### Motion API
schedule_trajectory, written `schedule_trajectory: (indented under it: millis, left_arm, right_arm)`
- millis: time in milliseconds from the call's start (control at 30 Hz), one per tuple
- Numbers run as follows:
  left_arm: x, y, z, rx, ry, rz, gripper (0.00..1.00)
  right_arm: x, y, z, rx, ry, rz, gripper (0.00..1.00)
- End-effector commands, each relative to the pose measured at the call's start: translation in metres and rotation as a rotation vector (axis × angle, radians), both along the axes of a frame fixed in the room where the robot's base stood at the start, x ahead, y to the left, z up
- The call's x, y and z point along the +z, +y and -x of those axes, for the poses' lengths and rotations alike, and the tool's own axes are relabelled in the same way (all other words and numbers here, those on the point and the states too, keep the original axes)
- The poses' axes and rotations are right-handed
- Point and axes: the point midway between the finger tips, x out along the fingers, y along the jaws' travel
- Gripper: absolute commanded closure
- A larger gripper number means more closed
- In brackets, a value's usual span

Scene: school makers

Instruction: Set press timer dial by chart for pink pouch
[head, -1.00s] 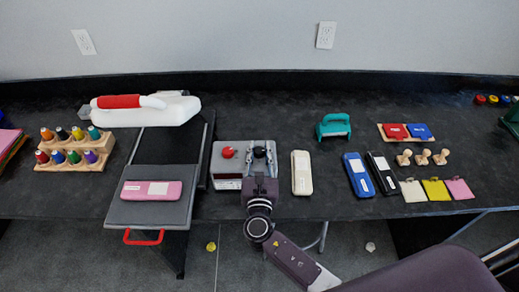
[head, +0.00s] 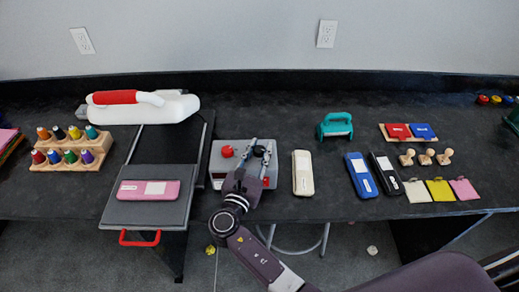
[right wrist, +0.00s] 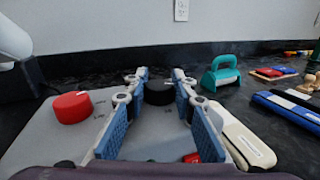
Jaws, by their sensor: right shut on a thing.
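A grey control box (head: 220,158) carries a red knob (head: 227,151) on its left and a black dial (right wrist: 159,93) on its right. My right gripper (head: 259,149) reaches over the box from the front, its fingers shut on the black dial; in the right wrist view its fingertips (right wrist: 160,84) are on either side of the dial. Small marks by the knobs are too small to read. The pink pouch (head: 132,194) with a white label lies flat on the grey lower plate (head: 180,212) of the press, left of the box. My left gripper is not in view.
The white press arm with a red grip (head: 115,97) stands behind the plate. A cream pouch (head: 302,185) lies just right of the box, then a blue pouch (head: 354,163) and a black pouch (head: 379,164). A teal tool (head: 334,126) stands behind. Spool racks (head: 50,166) are at left.

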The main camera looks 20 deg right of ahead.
Motion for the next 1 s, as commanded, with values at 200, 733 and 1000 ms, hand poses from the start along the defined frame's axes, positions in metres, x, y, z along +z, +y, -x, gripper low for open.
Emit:
schedule_trajectory:
  millis: [200, 733, 1000]
  left_arm:
    - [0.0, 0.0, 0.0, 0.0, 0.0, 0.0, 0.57]
    - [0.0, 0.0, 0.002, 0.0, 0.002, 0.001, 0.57]
    - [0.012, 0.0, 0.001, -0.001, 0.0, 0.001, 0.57]
  right_arm:
    - [0.001, 0.0, 0.0, 0.002, -0.001, -0.002, 0.64]
    - [0.0, 0.0, 0.0, 0.002, 0.0, 0.0, 0.58]
    - [0.003, -0.002, 0.001, 0.086, 0.001, 0.004, 0.58]
